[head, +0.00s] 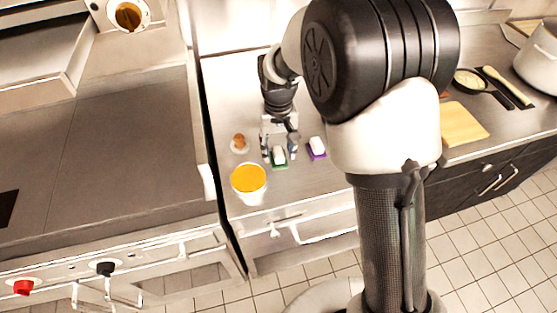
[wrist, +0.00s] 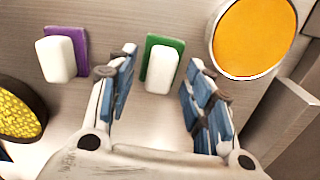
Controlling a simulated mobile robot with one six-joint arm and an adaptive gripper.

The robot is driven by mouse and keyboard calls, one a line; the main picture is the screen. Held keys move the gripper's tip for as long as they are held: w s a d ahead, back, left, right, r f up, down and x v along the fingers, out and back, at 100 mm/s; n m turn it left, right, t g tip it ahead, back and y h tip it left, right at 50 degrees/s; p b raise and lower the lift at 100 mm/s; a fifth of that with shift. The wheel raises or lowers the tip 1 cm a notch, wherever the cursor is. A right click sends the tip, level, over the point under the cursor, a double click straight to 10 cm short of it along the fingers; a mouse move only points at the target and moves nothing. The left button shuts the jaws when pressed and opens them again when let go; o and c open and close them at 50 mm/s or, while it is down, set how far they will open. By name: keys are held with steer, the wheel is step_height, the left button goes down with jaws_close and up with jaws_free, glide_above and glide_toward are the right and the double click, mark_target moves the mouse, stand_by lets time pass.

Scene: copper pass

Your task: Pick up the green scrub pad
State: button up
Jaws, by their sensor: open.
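The green scrub pad (head: 280,166) lies on the steel counter with a white block on top of it, and only its green edges show. In the wrist view the pad (wrist: 166,40) sits ahead, between the lines of the two fingers, with the white block (wrist: 161,70) covering most of it. My gripper (head: 279,151) is open and pointing down over the pad. In the wrist view the blue-padded fingers (wrist: 160,82) stand apart on either side with nothing between them held. I cannot tell the exact height above the pad.
A purple pad (wrist: 82,42) with another white block lies beside the green one. A white tub of orange contents (head: 249,181) stands close by near the counter's front edge. A small brown item on a dish (head: 240,144) is to the left. A cutting board (head: 463,124) lies farther right.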

steer(key=shift+f, duration=0.65)
steer(key=shift+r, duration=0.1)
steer(key=shift+c, duration=0.2)
jaws_close()
